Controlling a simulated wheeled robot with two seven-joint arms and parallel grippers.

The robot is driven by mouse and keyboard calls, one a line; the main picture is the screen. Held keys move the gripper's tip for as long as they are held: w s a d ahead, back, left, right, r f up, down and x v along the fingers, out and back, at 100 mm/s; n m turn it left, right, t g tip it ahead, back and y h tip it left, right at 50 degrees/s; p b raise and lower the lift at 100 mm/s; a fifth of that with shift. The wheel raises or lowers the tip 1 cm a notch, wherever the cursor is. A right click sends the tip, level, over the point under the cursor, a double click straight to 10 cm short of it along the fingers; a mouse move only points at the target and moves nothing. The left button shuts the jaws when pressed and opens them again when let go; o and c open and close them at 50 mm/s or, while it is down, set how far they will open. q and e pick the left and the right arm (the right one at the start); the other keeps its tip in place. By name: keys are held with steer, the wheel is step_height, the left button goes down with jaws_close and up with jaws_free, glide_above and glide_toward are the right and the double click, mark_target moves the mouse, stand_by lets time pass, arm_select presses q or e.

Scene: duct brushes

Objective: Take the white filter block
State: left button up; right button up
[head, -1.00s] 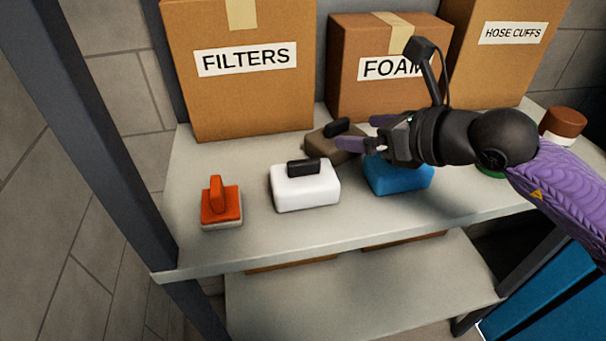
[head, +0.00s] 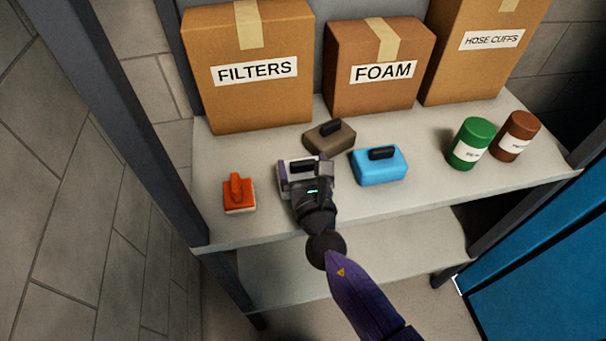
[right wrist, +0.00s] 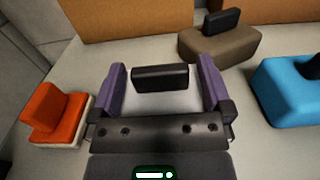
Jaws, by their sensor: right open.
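The white filter block (head: 286,170) with its black handle (head: 302,166) sits on the upper shelf, partly hidden by my right gripper in the head view. My right gripper (head: 306,170) is open over the block. In the right wrist view the black handle (right wrist: 160,77) stands between the two purple fingers of my right gripper (right wrist: 163,85), with gaps on both sides. The white block body (right wrist: 160,103) shows below the handle, and its near part is hidden by the gripper. My left gripper is in neither view.
An orange block (head: 239,194) stands left of the white one, a brown block (head: 330,138) behind it and a blue block (head: 379,167) to its right. Green (head: 471,143) and brown (head: 515,137) canisters stand farther right. Cardboard boxes (head: 250,105) line the back. A dark post (head: 130,110) rises at left.

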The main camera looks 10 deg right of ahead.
steer(key=shift+w, duration=0.3)
steer(key=c, duration=1.2)
